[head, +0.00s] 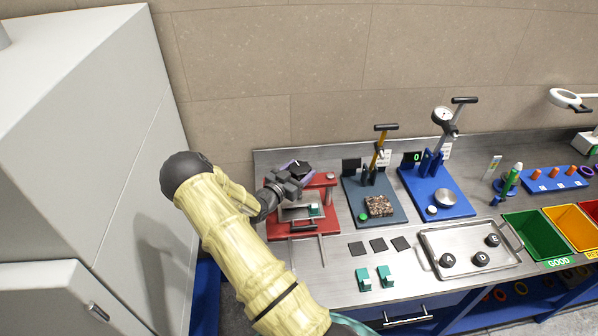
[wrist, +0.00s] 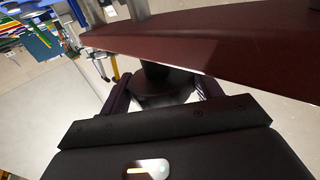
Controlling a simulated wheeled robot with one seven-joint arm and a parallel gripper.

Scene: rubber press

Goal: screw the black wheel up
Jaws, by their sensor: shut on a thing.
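The black wheel (head: 302,167) is at the top of the red press (head: 325,183) at the left end of the bench. My gripper (head: 293,176) is at the wheel and partly hides it in the head view. In the wrist view, the round dark wheel (wrist: 163,99) sits between my two fingers, close to a dark red plate (wrist: 225,45) of the press. My gripper (wrist: 164,88) is shut on the wheel there. A small teal piece (head: 315,211) shows in the lower part of the press. The exact finger contact is dark and hard to see.
A grey press (head: 392,216) and a blue press (head: 463,208) stand to the right. A metal tray (head: 435,270) with black knobs, dark squares (head: 377,245) and teal blocks (head: 363,279) lie in front. A tall grey cabinet (head: 75,130) stands close on the left.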

